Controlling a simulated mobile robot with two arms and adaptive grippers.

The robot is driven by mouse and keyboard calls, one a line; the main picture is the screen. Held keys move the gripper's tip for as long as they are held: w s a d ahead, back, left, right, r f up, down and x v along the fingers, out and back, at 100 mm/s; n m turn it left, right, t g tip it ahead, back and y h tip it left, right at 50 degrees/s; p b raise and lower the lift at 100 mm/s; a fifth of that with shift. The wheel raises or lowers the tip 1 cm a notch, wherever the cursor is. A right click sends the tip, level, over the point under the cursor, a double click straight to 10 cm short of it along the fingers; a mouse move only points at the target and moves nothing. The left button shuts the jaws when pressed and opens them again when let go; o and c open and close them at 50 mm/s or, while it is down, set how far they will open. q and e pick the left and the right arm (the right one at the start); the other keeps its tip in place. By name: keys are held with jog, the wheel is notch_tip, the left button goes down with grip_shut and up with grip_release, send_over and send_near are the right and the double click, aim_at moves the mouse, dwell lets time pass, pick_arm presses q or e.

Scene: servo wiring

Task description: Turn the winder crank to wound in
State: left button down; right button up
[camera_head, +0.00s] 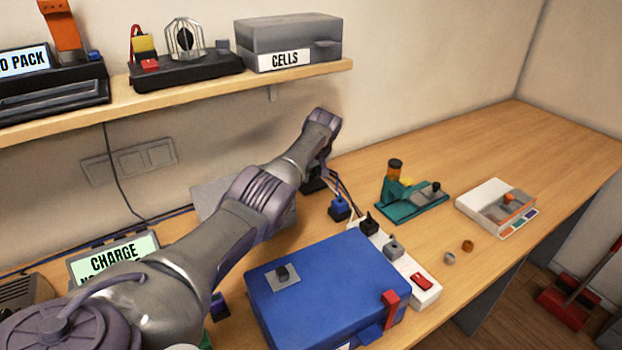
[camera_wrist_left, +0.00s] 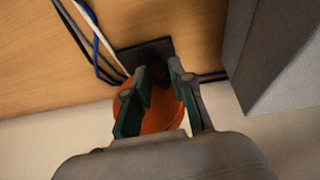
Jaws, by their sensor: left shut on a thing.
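The winder stands at the back of the bench by the wall. In the left wrist view it shows as an orange round drum (camera_wrist_left: 155,119) on a dark base plate (camera_wrist_left: 140,53). My left gripper (camera_wrist_left: 159,73) reaches down over it, with its fingers on either side of a small dark part that I take for the crank handle; it is shut on it. In the head view my left arm hides most of the winder, and only its dark base (camera_head: 314,184) shows below the wrist. The crank's angle cannot be made out. My right gripper is not in view.
A blue case (camera_head: 330,280) and a white power strip (camera_head: 408,262) lie in front. A teal device (camera_head: 412,208) and a white tray (camera_head: 490,192) stand to the right. Cables (camera_wrist_left: 96,45) run beside the winder. A shelf (camera_head: 200,92) overhangs at left; the far right bench is clear.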

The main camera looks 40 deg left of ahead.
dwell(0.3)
pick_arm(q)
jog(key=c, duration=1)
grip_release()
jog(key=v, duration=1.2)
